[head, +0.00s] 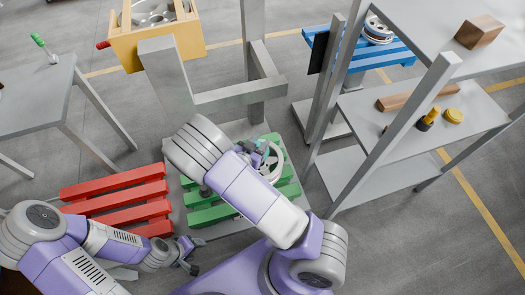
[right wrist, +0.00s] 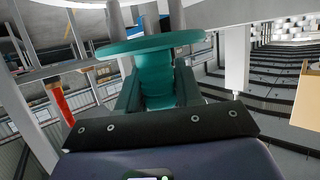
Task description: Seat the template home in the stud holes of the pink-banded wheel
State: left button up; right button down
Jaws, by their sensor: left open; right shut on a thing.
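My right gripper (right wrist: 158,95) is shut on the teal template (right wrist: 150,46), gripping its thick stem below the flat disc. Grey post-like shapes show beyond the disc; I cannot tell whether they are pins in holes. In the head view a pale wheel (head: 272,165) is on the green pallet (head: 210,215), partly hidden by my right arm. My right gripper (head: 250,150) is close to this wheel, its fingers mostly hidden. No pink band is clear on it. My left gripper (head: 190,262) is open and empty, low between the red and green pallets.
A red pallet (head: 115,190) lies left of the green one. A yellow crate (head: 165,40) with a wheel stands behind. Another wheel (head: 377,30) is on the blue pallet (head: 400,52). A grey shelf (head: 425,135) at right and a grey frame (head: 240,95) are close to my right arm.

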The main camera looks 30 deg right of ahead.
jog(key=shift+d+f+m+g, duration=0.3)
jog(key=shift+f+g, duration=0.1)
jog(key=shift+f, duration=0.2)
jog(key=shift+s+d+f+b, duration=0.1)
jog(key=shift+d+b, duration=0.05)
jog(key=shift+b, duration=0.15)
pick_arm(q)
jog(key=shift+f, duration=0.55)
pick_arm(e)
jog(key=shift+p, duration=0.3)
jog(key=shift+f+b, duration=1.15)
jog(key=shift+f, duration=0.45)
pick_arm(q)
jog(key=shift+f, duration=0.9)
jog(key=shift+r+p, duration=0.35)
jog(key=shift+f, duration=0.15)
pick_arm(e)
jog(key=shift+f, duration=0.1)
